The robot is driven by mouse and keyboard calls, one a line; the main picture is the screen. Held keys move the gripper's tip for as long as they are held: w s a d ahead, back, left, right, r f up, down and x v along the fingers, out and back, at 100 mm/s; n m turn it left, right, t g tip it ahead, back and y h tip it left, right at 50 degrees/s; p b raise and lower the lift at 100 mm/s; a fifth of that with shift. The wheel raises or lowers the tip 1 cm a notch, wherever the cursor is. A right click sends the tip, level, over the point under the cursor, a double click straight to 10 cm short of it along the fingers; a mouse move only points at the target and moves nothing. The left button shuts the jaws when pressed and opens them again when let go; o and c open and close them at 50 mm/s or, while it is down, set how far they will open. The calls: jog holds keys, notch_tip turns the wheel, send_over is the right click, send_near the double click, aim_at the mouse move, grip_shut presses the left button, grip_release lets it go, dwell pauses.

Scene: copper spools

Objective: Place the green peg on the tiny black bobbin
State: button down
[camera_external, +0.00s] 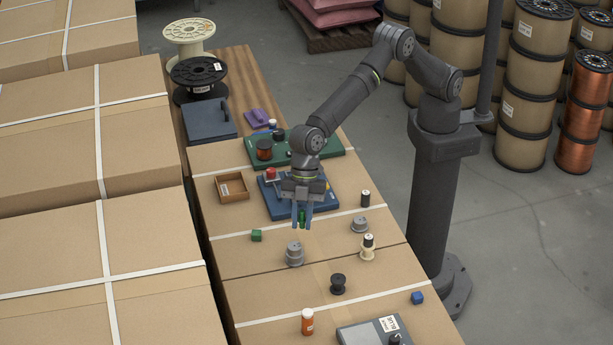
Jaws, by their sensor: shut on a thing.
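My gripper (302,217) points down over the cardboard-topped surface, with blue fingers. It is shut on a green peg (302,215), which shows between the fingers and is partly hidden by them. A tiny black bobbin (338,284) stands upright on the cardboard, nearer the camera and to the right of my gripper, apart from it. Nothing is seen on top of the bobbin.
A grey stepped piece (294,254) stands just in front of my gripper, and another (360,225) to the right. A cream spool (368,249), green cube (256,236), blue cube (417,297) and orange bottle (307,321) stand around. A blue board (282,207) lies behind.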

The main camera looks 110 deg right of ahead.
jog(key=s+r, duration=0.1)
jog(key=s, duration=0.3)
send_over(340, 287)
notch_tip(340, 287, down, 6)
jog(key=shift+f, duration=2.15)
jog(key=shift+f, duration=0.2)
jog(key=c, duration=1.3)
grip_release()
jog(key=shift+o, duration=0.2)
jog(key=shift+r, duration=0.1)
jog(key=v, duration=1.2)
jog(key=shift+s, duration=0.1)
